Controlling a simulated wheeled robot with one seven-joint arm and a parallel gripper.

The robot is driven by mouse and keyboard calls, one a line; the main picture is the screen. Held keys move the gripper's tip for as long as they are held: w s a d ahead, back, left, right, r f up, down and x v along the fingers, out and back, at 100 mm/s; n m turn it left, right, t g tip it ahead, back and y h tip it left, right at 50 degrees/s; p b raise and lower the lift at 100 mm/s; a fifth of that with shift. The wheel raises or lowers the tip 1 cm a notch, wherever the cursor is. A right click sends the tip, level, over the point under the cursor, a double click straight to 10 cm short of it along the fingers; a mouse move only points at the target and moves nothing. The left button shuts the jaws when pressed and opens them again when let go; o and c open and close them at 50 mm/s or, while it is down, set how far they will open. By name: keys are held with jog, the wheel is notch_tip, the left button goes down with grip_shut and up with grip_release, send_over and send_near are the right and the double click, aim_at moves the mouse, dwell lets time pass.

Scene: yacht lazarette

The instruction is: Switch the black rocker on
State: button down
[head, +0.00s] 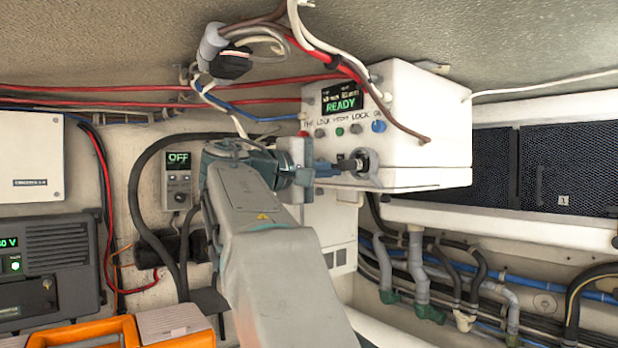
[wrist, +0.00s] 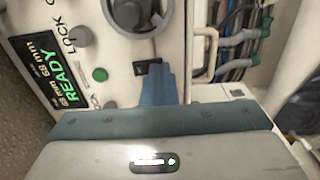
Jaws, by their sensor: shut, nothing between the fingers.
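The black rocker (wrist: 141,69) is a small dark switch on the white face of the control box (head: 430,125). In the wrist view it sits between the green button and the box's edge, below a round grey fitting (wrist: 128,13). My gripper (wrist: 155,68) is shut and empty, its blue fingertips right at the rocker and covering part of it. I cannot tell whether they touch it, or which way the rocker is tipped. In the head view my gripper (head: 330,170) is at the box's front, and I cannot make out the rocker clearly there.
The box's display (head: 342,100) reads READY, above a row of buttons including a green one (wrist: 100,74). Cables (head: 345,60) hang over the box's upper front. A small controller (head: 178,180) at left reads OFF. Pipes and hoses (head: 425,270) run below right.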

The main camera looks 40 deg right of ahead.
jog(key=a+f+b, duration=0.1)
jog(key=a+b, duration=0.2)
jog(key=a, duration=1.1)
jog(key=shift+w+f+b, duration=0.2)
jog(key=shift+f+b, duration=0.1)
jog(key=shift+f, duration=0.05)
jog(key=shift+f, duration=0.1)
jog(key=a+f+n+t+y, duration=0.2)
jog(key=f+y, duration=0.2)
jog(key=f, duration=0.8)
jog(key=a+f+n+t+y, duration=0.15)
jog(key=f+y, duration=0.25)
jog(key=f, duration=0.7)
jog(key=s+a+f+m+y, duration=0.1)
jog(key=s+a+f+y, duration=0.2)
jog(key=f, duration=0.5)
jog(key=s+a+f+m+y, duration=0.1)
jog(key=s+a+f+y, duration=0.2)
jog(key=a+f, duration=0.3)
jog(key=s+a+f+m+y, duration=0.1)
jog(key=s+a+f+y, duration=0.3)
jog(key=f, duration=0.8)
jog(key=shift+s+a, duration=0.35)
jog(key=shift+s, duration=0.1)
